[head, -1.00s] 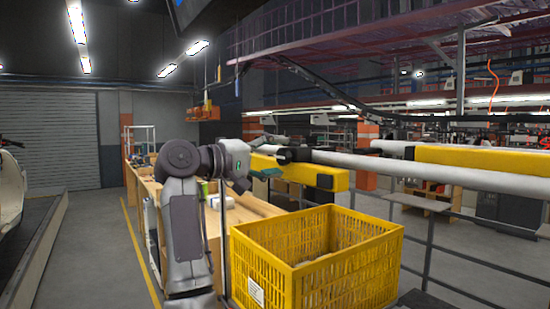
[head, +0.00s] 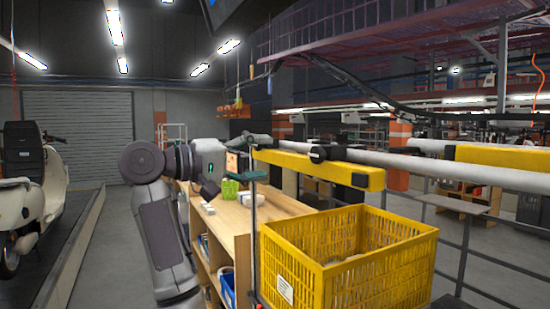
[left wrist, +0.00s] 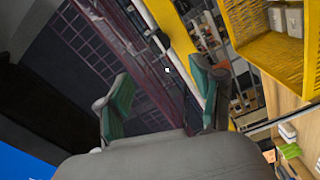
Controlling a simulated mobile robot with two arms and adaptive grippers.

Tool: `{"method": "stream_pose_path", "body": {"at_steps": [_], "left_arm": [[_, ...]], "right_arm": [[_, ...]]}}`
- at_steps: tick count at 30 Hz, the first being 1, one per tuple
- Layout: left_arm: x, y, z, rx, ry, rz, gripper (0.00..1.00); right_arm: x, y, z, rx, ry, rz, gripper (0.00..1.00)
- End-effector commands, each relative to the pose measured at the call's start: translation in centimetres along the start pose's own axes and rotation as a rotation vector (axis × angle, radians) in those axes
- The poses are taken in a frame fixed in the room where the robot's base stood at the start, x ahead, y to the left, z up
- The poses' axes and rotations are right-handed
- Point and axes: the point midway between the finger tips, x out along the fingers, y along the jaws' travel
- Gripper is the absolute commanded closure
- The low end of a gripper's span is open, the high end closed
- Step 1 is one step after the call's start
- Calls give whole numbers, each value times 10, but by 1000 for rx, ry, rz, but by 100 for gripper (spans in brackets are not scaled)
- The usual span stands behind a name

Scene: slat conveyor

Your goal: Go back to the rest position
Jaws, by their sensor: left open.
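My left gripper (head: 254,158) is at the end of my grey arm, left of centre in the head view. It is open and empty. Its two green-padded fingers also show spread apart in the left wrist view (left wrist: 165,92). In the head view the gripper appears above the wooden workbench, beyond and to the left of the yellow crate. My right gripper is in neither view.
A yellow slatted crate (head: 300,288) stands at lower right, in front of a yellow beam (head: 350,177) and grey rails. The wooden workbench (head: 235,222) holds a green item (head: 230,188) and small white boxes. A cream scooter (head: 18,205) stands far left. Floor (head: 115,260) shows clear between.

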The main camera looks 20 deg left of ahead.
Motion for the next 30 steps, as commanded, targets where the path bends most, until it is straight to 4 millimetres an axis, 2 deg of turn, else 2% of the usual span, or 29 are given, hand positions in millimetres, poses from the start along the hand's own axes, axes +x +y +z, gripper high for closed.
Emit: {"method": "stream_pose_path", "body": {"at_steps": [16,19,20,23,26,30], "left_arm": [[-2,-1,0,-1,0,-1,33],[6,-13,-2,-10,1,-19,33],[11,-22,-3,-16,3,-30,33],[37,-66,-8,-42,14,-93,33],[68,-133,-11,-66,33,-185,33],[101,-237,-2,-75,53,-325,33]], "right_arm": [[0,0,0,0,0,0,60],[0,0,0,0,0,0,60],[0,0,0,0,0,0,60],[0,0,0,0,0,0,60],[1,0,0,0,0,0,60],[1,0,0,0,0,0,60]]}}
